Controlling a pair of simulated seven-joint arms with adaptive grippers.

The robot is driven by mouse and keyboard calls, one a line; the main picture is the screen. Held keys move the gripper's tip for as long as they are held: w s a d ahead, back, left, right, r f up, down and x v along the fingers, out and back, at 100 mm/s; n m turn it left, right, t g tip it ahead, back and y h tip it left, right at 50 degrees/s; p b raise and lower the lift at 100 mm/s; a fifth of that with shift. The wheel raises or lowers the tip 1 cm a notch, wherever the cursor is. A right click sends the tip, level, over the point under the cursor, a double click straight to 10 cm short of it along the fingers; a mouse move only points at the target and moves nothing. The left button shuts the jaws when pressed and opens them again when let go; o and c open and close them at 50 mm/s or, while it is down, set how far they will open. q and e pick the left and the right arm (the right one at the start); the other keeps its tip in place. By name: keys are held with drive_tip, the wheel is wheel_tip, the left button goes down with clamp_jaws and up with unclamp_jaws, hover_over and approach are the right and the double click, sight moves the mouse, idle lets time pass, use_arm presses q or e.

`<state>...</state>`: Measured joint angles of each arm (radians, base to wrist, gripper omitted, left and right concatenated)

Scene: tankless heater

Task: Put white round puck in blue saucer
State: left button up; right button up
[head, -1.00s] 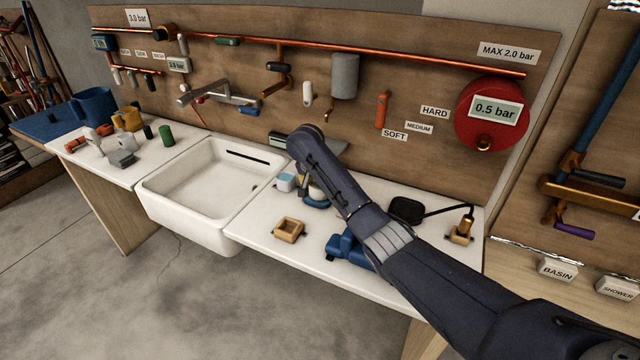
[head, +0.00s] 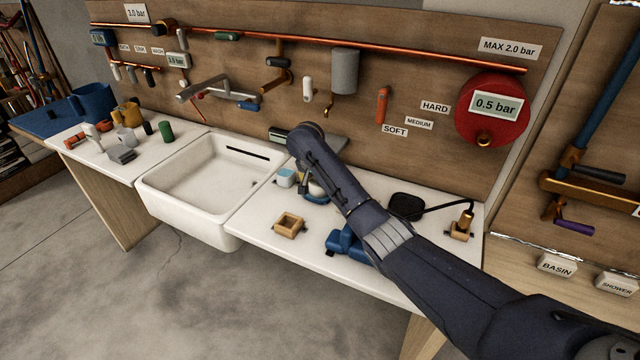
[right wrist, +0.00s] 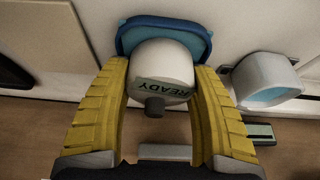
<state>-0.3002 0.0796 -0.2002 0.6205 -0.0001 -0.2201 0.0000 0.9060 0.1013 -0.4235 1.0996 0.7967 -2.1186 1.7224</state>
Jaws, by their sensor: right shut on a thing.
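The white round puck (right wrist: 162,70) carries a label reading READY and a small dark knob. In the right wrist view it sits between the two yellow fingers of my right gripper (right wrist: 160,95), which is shut on it. The blue saucer (right wrist: 135,32) is directly behind the puck in that view, partly covered by it. In the head view the saucer (head: 317,200) is on the white counter, with the puck (head: 318,188) at it, and my right arm hides much of both. I cannot tell whether the puck touches the saucer's floor. My left gripper is not in view.
A white cup-like block with a light blue top (head: 286,177) stands close left of the saucer. A wooden square box (head: 289,225) and a blue object (head: 343,243) are nearer the front edge. The white sink (head: 205,190) lies to the left.

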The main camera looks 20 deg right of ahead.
drive_tip(key=shift+f, duration=0.3)
drive_tip(key=o, duration=1.3)
drive_tip(key=shift+f, duration=0.1)
drive_tip(key=shift+v, duration=6.05)
